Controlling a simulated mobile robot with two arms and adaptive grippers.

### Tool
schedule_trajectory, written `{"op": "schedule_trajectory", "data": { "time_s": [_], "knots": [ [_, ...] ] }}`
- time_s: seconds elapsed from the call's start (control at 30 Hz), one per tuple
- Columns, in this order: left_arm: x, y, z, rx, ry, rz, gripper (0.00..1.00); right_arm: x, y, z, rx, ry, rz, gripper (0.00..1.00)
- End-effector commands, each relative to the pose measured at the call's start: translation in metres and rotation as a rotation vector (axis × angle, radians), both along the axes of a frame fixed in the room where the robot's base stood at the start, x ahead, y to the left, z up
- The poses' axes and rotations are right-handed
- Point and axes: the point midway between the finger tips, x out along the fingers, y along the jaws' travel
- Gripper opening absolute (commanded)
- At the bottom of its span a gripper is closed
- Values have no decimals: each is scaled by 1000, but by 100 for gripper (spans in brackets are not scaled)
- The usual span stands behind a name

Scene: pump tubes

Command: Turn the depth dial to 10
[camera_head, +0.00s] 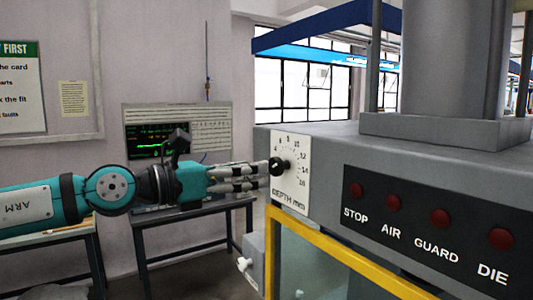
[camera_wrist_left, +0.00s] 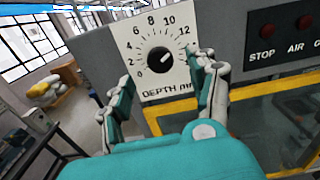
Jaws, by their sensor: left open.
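The depth dial is a black round knob (camera_wrist_left: 160,60) on a white plate (camera_wrist_left: 128,40) marked "DEPTH mm", on the side of a grey machine. A small pale mark on the knob appears to point up and right; the exact value is hard to read. The 10 is printed above the knob, slightly right. The knob also shows in the head view (camera_head: 279,166). My left gripper (camera_wrist_left: 163,85) is open, its fingers either side of the lower plate, knob between and beyond them. In the head view its fingertips (camera_head: 265,176) are close to the knob; contact is unclear.
Red buttons (camera_head: 440,218) labelled STOP, AIR, GUARD and DIE sit right of the dial. A yellow frame (camera_head: 340,255) runs below it. A table with a green-screen instrument (camera_head: 158,140) stands behind my left arm.

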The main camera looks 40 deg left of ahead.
Motion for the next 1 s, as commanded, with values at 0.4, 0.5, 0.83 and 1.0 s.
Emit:
{"op": "schedule_trajectory", "data": {
  "time_s": [0.4, 0.5, 0.83, 1.0],
  "knots": [
    [37, -15, 0, 0, 4, 0, 60, 2, 0, 29, 0, -3, -2, 59],
    [41, -16, 0, -1, 2, 1, 60, 2, 0, 32, 0, -4, -2, 59],
    [43, -18, -1, -1, -1, 1, 60, 3, 1, 32, 2, -5, -2, 59],
    [43, -18, -1, -1, -1, 1, 48, 3, 4, 32, 4, -4, -3, 59]
  ]
}}
